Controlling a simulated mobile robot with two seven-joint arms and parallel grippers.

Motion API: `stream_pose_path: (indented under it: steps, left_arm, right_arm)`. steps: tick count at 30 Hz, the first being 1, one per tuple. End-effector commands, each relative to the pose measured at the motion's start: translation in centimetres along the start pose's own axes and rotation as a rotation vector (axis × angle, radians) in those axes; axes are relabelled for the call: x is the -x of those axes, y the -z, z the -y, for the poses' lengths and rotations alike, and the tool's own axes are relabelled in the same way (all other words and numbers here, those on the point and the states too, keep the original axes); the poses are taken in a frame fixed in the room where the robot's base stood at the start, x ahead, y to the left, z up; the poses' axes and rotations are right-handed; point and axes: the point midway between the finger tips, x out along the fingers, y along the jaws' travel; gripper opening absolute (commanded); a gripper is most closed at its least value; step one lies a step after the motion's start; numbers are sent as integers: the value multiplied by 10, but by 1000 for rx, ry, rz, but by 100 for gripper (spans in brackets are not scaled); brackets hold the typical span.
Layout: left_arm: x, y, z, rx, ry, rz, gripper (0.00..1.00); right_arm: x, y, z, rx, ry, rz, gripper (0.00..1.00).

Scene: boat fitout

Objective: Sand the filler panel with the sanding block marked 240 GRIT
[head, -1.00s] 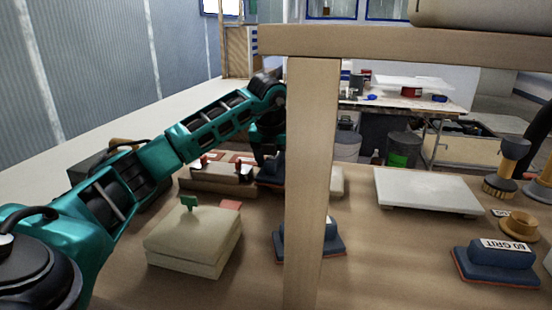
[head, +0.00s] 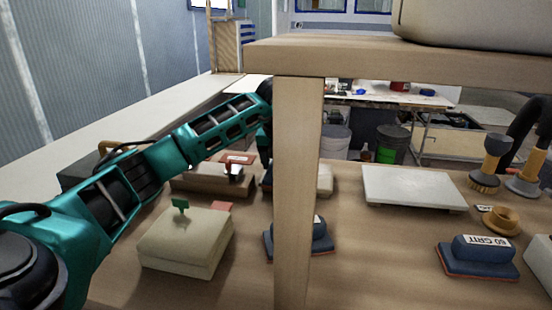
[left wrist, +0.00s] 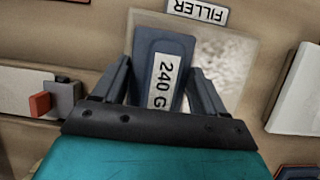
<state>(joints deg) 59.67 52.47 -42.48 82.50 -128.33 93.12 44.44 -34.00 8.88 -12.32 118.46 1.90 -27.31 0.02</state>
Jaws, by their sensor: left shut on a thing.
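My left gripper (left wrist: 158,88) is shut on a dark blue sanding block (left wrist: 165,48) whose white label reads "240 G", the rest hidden. The block is over the left part of the filler panel (left wrist: 228,55), a beige board with a pale mottled patch and a "FILLER" label beside its top edge. I cannot tell whether the block touches the panel. In the head view the gripper is hidden behind a wooden post, and only a dark blue sliver of what may be the block shows left of it. My right gripper is not in view.
The wooden post (head: 296,190) blocks the middle of the head view. Another blue block (head: 322,238) stands partly behind it. A 60 GRIT block (head: 478,257), a white slab (head: 413,187) and brushes (head: 488,165) are at right. A cream stack (head: 186,240) sits front left.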

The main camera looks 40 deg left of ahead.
Motion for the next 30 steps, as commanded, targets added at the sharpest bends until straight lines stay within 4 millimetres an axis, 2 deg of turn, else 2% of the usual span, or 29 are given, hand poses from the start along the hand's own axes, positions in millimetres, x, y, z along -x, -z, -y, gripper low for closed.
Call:
stream_pose_path:
  steps: [6, 14, 22, 30]
  left_arm:
    - [-2, 2, 21, -2, 1, -5, 48]
    - [-4, 3, 30, -3, 1, -7, 48]
    - [-2, 3, 53, -6, 2, -9, 48]
    - [-3, 3, 62, -4, 1, -9, 48]
  right_arm:
    - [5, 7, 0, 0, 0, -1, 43]
    - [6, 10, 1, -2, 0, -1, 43]
    - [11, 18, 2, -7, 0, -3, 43]
    - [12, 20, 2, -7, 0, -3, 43]
